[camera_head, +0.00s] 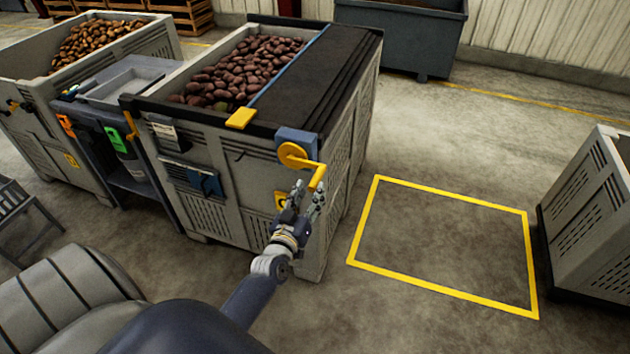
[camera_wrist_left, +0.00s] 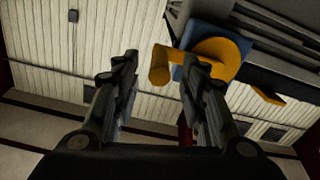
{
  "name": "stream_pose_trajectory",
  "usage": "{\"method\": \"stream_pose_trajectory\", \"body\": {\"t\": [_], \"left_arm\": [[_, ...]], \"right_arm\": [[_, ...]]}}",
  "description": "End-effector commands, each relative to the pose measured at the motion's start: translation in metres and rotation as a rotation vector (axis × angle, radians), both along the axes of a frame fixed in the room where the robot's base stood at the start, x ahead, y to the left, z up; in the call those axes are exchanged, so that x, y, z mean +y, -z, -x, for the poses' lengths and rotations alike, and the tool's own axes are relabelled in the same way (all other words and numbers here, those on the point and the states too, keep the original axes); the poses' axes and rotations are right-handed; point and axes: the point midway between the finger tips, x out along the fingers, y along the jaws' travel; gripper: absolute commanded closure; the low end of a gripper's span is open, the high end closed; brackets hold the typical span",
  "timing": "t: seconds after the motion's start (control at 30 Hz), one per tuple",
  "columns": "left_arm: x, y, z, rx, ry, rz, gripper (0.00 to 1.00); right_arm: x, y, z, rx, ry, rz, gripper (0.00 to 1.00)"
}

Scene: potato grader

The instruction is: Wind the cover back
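The dark cover (camera_head: 320,75) lies over the right part of the grey crate of reddish potatoes (camera_head: 245,70), with a blue bar along its left edge (camera_head: 290,65). A yellow crank (camera_head: 293,154) on a blue mount sits at the crate's front right corner, and its handle points down to the right. My left gripper (camera_head: 308,194) is open and empty just below the handle. In the left wrist view, the crank's hub (camera_wrist_left: 218,62) is beyond the right finger, and the handle's end (camera_wrist_left: 160,66) appears between the spread fingertips, seemingly ahead of them. My right gripper is out of view.
A yellow tab (camera_head: 241,118) is at the bar's front end. A grey stand (camera_head: 135,85) and another potato crate (camera_head: 85,75) are to the left. A yellow-outlined floor area (camera_head: 445,245) is clear. Another crate (camera_head: 595,220) stands at the far right.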

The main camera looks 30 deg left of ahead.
Motion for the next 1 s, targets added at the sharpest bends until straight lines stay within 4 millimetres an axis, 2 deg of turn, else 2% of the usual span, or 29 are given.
{"method": "stream_pose_trajectory", "body": {"t": [0.1, 0.3, 0.7, 0.87, 0.9, 1.0], "left_arm": [[0.005, -0.002, -0.02, -0.001, 0.0, -0.002, 0.6], [0.009, 0.0, -0.04, 0.001, 0.0, -0.001, 0.6], [0.011, 0.001, -0.046, 0.001, 0.0, -0.001, 0.6], [0.011, 0.001, -0.046, 0.001, 0.0, -0.001, 0.97], [0.011, 0.001, -0.046, 0.001, 0.0, -0.001, 1.0], [0.011, 0.001, -0.046, 0.002, 0.0, -0.001, 1.0]], "right_arm": [[-0.003, -0.002, 0.004, 0.008, -0.001, 0.004, 0.42], [-0.009, -0.003, 0.013, 0.021, -0.001, 0.012, 0.42], [-0.015, -0.003, 0.014, 0.022, 0.003, 0.019, 0.42], [-0.015, -0.003, 0.013, 0.02, 0.002, 0.019, 0.42], [-0.015, -0.003, 0.013, 0.02, 0.002, 0.019, 0.42], [-0.014, -0.003, 0.012, 0.019, 0.002, 0.017, 0.42]]}}
